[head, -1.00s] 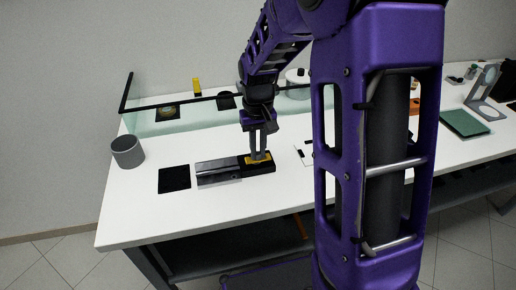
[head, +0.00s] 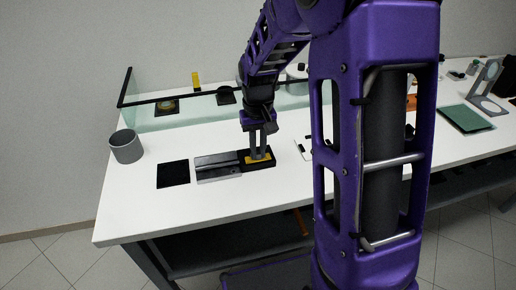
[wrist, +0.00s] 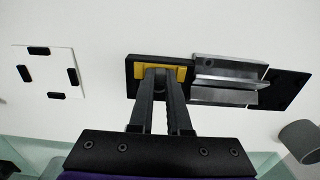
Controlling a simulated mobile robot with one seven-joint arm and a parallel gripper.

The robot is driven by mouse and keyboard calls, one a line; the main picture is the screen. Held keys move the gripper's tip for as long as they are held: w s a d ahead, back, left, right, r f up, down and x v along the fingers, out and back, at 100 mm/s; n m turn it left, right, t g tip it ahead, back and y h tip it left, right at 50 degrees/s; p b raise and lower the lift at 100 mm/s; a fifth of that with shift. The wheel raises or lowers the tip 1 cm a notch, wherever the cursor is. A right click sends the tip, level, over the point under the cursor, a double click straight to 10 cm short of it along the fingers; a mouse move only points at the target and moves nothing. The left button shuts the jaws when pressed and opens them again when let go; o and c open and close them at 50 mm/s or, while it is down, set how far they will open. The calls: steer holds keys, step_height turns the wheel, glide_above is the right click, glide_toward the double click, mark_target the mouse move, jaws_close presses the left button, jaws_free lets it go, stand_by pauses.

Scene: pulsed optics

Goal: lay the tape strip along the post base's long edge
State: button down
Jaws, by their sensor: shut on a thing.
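The yellow tape strip (head: 257,161) lies in a shallow black tray, and it also shows in the wrist view (wrist: 181,74). My gripper (head: 259,156) reaches straight down, its fingers shut on the strip and hiding its middle. A grey metal block with a raised rib, seemingly the post base (head: 218,174), lies flat beside the tray on the left in the head view. In the wrist view the block (wrist: 225,72) is on the right of the fingers.
The black tray (wrist: 133,80) adjoins the block. A black mat (head: 173,174) and a grey cup (head: 126,147) are farther left. A white card with black pads (wrist: 48,62) lies on the tray's other side. A low glass screen with a black rail (head: 190,99) runs behind. The table's front is clear.

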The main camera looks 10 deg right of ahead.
steer(key=shift+f, duration=0.4)
steer(key=c, duration=0.8)
jaws_free()
steer(key=shift+r, duration=0.15)
step_height(320, 180, up, 17)
steer(key=p, duration=0.2)
steer(key=shift+r, duration=0.15)
